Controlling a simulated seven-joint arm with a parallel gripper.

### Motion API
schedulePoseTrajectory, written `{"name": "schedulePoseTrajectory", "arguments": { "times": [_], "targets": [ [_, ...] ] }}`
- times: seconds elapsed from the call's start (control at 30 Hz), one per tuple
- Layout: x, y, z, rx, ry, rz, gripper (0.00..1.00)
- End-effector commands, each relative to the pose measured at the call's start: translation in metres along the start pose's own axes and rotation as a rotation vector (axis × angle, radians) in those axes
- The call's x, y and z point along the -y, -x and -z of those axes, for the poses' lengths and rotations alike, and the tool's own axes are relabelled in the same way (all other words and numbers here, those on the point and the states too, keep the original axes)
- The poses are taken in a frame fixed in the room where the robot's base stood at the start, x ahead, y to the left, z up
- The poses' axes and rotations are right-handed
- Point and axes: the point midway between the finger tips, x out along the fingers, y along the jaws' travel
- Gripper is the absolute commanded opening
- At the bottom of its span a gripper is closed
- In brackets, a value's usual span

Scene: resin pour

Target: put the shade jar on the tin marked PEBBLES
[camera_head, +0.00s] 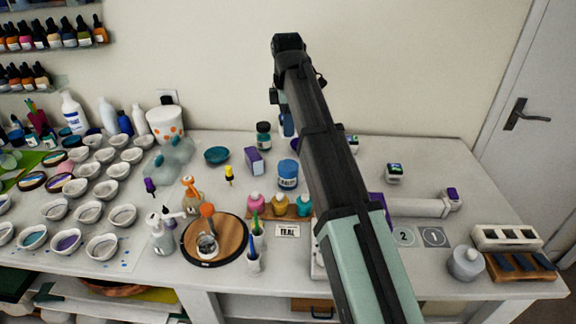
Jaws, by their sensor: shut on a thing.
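My arm (340,170) rises from the lower right across the middle of the picture and hides what is behind it. My gripper's fingers and anything between them do not show. I cannot tell which container is marked PEBBLES.
A round wooden board (228,249) with a small cup lies left of the card. Many white bowls (122,215) fill the left side. A purple box (253,161) and a teal dish (217,155) stand behind. A grey jar (466,264) stands at the front right.

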Motion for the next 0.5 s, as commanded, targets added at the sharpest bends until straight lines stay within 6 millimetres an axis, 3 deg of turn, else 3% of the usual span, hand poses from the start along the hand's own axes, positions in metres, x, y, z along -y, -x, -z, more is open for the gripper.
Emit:
{"name": "schedulePoseTrajectory", "arguments": {
  "times": [0.33,0.5],
  "targets": [
    [0.009,-0.002,-0.001,0.000,-0.196,0.000,0.18],
    [0.009,-0.018,-0.001,0.000,-0.208,0.000,0.18]
  ]
}}
